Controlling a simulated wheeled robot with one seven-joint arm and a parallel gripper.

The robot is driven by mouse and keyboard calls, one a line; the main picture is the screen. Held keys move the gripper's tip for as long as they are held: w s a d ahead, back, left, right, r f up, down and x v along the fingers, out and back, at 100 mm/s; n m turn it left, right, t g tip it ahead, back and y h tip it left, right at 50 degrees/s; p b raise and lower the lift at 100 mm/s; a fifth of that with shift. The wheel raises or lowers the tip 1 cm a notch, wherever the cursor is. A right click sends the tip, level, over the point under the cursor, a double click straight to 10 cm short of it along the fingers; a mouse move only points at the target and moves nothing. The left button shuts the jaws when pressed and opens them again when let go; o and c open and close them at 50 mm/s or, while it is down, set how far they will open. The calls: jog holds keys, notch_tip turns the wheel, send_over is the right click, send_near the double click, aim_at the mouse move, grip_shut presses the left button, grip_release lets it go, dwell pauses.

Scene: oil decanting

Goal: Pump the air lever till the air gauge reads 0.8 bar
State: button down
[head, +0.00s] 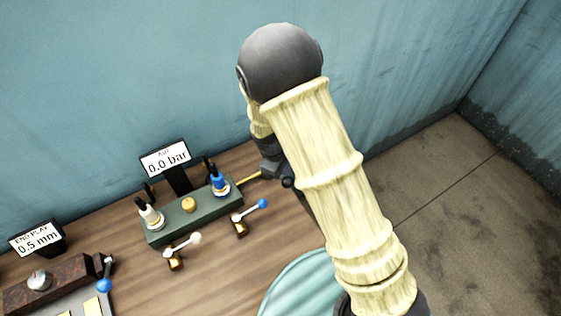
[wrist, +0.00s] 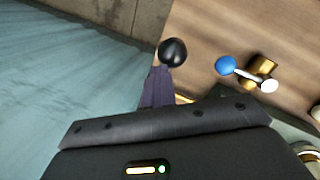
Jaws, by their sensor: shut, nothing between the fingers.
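The air gauge (head: 165,158) stands on the back of the table and reads 0.0 bar. A thin yellow rod (head: 250,177) leaves the right end of the green block (head: 190,213) towards my gripper. A black ball knob (wrist: 173,52) shows just beyond my fingertips in the wrist view, and also by the gripper in the head view (head: 288,183). It looks like the end of that rod, but the joint is hidden. My gripper (wrist: 157,86) is shut and empty, with its fingers close to the knob; I cannot tell if they touch.
A blue-knobbed lever (head: 250,211) and a white-knobbed lever (head: 184,246) stand in front of the green block. An END PLAY gauge (head: 37,238) reading 0.5 mm is at left. A teal round top (head: 300,285) is in front. The wall (head: 120,80) is close behind.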

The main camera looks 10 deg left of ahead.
jog(key=shift+s+d+f+b, duration=0.3)
jog(key=shift+s+f+b, duration=0.15)
jog(key=shift+f, duration=0.05)
jog(key=shift+s+d+f+b, duration=0.3)
jog(key=shift+s+f+b, duration=0.1)
jog(key=shift+f+b, duration=0.1)
dwell(1.9)
jog(key=shift+r, duration=0.1)
dwell(0.4)
jog(key=shift+w+a+r+p, duration=0.3)
jog(key=shift+r+p, duration=0.15)
jog(key=shift+p, duration=0.1)
jog(key=w+a+r+p, duration=0.3)
jog(key=w+r+p, duration=0.1)
jog(key=r, duration=0.1)
jog(key=shift+w+a+r+p, duration=0.2)
jog(key=shift+p, duration=0.2)
dwell(0.6)
jog(key=w+a+r+p, duration=0.2)
jog(key=r+p, duration=0.1)
jog(key=shift+w+r, duration=0.25)
jog(key=shift+w, duration=0.15)
dwell(1.0)
